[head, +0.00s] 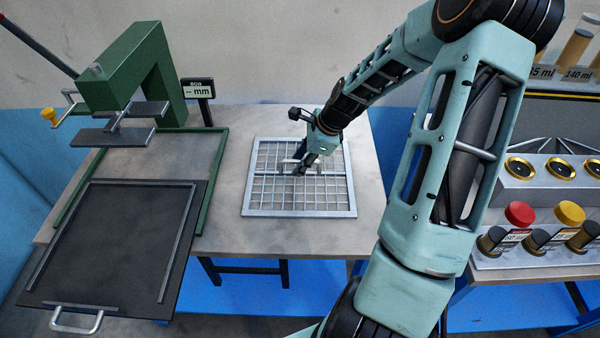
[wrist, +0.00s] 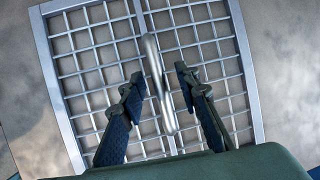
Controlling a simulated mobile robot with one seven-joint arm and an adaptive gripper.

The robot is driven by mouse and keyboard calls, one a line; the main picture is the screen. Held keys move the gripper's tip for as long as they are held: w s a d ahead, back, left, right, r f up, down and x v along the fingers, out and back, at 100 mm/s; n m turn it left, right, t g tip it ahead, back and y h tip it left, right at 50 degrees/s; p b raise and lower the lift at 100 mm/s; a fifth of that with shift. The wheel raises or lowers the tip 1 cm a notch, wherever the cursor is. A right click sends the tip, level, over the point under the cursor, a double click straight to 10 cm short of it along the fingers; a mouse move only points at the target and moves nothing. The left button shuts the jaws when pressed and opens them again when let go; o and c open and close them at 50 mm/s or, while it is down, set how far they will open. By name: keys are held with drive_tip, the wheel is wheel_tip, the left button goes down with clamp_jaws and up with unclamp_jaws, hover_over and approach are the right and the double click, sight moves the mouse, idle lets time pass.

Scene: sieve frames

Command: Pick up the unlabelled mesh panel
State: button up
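The mesh panel (head: 300,213) lies flat on the table, a square grey metal frame with a wire grid and a middle bar. I see no label on it. In the wrist view the panel (wrist: 248,62) fills most of the picture, and a raised metal handle (wrist: 158,95) stands on its middle bar. My gripper (head: 298,169) is over the panel's middle in the head view. In the wrist view my gripper (wrist: 157,75) is open, one finger on each side of the handle, with gaps on both sides. How deep the fingertips reach beside the handle is unclear.
A green press (head: 140,70) stands left, with a black tray (head: 100,245) with a handle in front. A small display (head: 199,88) reading "-- mm" stands behind. At right, a bench carries a rack (head: 550,182) and several capped jars. Bare tabletop surrounds the panel.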

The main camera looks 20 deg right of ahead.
drive_tip(key=shift+f, duration=0.2)
idle(0.5)
clamp_jaws()
idle(0.5)
